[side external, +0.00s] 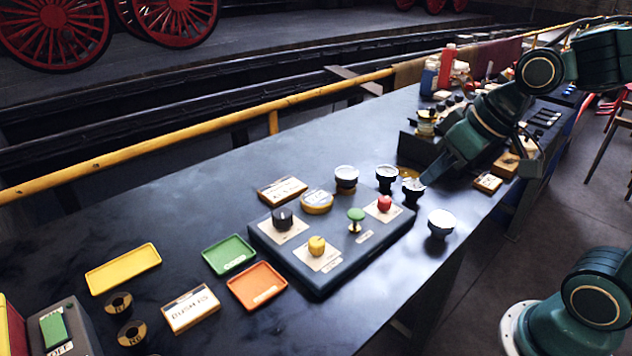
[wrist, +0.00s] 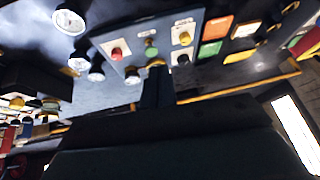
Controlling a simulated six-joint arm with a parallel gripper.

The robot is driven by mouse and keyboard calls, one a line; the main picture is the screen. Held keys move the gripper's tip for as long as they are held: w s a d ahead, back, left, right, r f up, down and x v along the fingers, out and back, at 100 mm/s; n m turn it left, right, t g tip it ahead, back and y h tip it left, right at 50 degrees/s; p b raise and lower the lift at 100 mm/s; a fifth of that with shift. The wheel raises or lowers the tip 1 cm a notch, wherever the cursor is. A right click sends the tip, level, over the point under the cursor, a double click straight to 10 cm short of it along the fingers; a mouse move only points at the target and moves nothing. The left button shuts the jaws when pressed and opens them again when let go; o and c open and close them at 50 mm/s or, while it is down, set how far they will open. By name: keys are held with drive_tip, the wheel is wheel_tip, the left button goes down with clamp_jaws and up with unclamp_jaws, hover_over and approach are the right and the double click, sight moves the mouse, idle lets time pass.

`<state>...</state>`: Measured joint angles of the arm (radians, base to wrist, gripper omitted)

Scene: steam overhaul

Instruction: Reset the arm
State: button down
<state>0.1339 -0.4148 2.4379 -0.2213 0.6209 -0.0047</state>
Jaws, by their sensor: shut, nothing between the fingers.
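My gripper (side external: 426,181) reaches in from the right in the side view, low over the bench (side external: 210,200). Its fingers are shut and empty, with the tips close to a dark cup with a pale top (side external: 413,188); I cannot tell if they touch. In the wrist view the dark fingers (wrist: 158,82) point toward the control panel. The panel (side external: 395,228) carries a black knob (side external: 282,217), a yellow button (side external: 316,245), a green mushroom-shaped button (side external: 356,216) and a red button (side external: 384,203). The fingertips partly hide a small object at the panel's edge in the wrist view.
More pale-topped cups (side external: 346,177) stand around the panel. Yellow (side external: 123,268), green (side external: 229,254) and orange (side external: 257,287) trays lie left of it. A box with a green button (side external: 54,328) stands front left. Containers crowd the bench's far end. A yellow rail (side external: 150,146) runs behind.

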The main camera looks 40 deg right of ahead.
drive_tip(key=s+d+r+h, duration=0.1)
drive_tip(key=s+r, duration=0.1)
drive_tip(key=s, duration=0.7)
drive_tip(key=shift+d+m, duration=0.2)
drive_tip(key=shift+m, duration=0.1)
drive_tip(key=shift+w, duration=0.1)
idle(1.9)
drive_tip(key=m+t+y, duration=0.2)
drive_tip(key=y, duration=0.3)
hover_over(362, 213)
wheel_tip(362, 213, down, 7)
drive_tip(key=shift+a+f, duration=0.1)
drive_tip(key=shift+f, duration=0.1)
idle(0.4)
drive_tip(key=shift+f, duration=4.3)
